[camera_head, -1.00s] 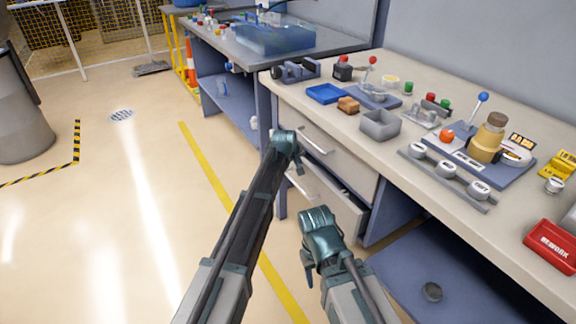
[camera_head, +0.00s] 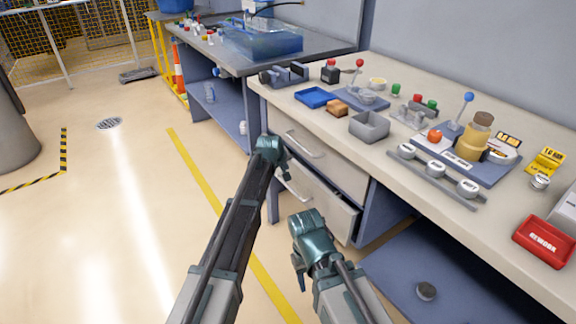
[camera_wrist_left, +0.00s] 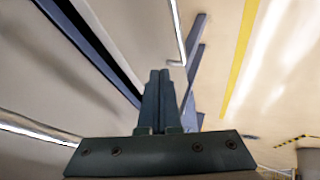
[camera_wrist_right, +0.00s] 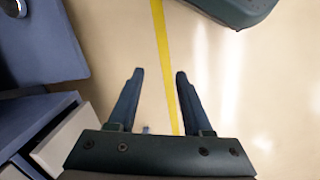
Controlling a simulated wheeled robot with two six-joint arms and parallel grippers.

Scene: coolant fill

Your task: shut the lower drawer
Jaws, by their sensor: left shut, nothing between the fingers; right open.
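The lower drawer (camera_head: 325,211) has a pale front with a bar handle (camera_head: 296,188) and sits under the upper drawer (camera_head: 330,165) of the bench. My left gripper (camera_head: 286,170) is at the left part of the drawer fronts, close to the lower handle. In the left wrist view its fingers (camera_wrist_left: 160,75) are together and empty beside a handle (camera_wrist_left: 180,38); contact is unclear. My right gripper (camera_wrist_right: 158,75) is open and empty over the floor, in front of the bench.
The bench top (camera_head: 400,185) carries a grey bin (camera_head: 369,127), a blue tray (camera_head: 314,97) and a red rework tray (camera_head: 543,242). A blue lower shelf (camera_head: 400,275) lies right of the drawers. The floor left of my arms is clear, with a yellow line (camera_head: 195,165).

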